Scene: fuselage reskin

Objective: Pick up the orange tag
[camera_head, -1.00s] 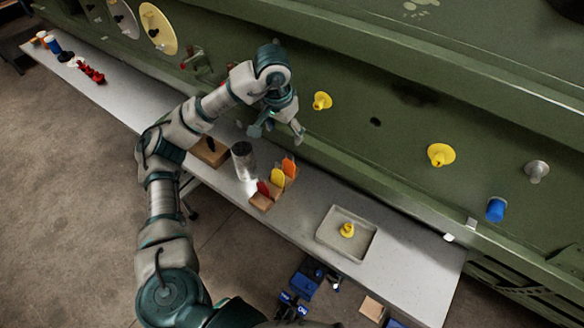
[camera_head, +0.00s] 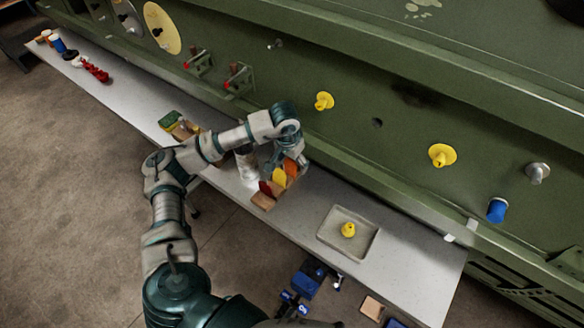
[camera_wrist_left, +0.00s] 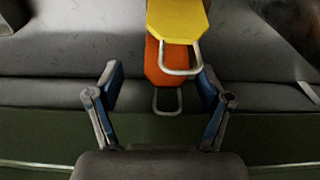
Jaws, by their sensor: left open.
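The orange tag (camera_head: 291,167) stands at the back of a row of tags on a wooden holder on the grey shelf. In the left wrist view the orange tag (camera_wrist_left: 166,66) lies partly behind the yellow tag (camera_wrist_left: 178,20), with its metal loop between my fingers. The yellow tag (camera_head: 279,178) and a red tag (camera_head: 266,188) stand in front of it. My left gripper (camera_wrist_left: 158,92) is open, with one blue-padded finger on each side of the orange tag. In the head view the left gripper (camera_head: 291,158) is right above the row, partly hidden by its own wrist. My right gripper is not in view.
A metal cylinder (camera_head: 246,165) stands close left of the tags, partly behind my arm. A shallow tray (camera_head: 369,243) with a yellow knob (camera_head: 348,230) lies to the right. The green fuselage wall (camera_head: 400,120) rises behind the shelf.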

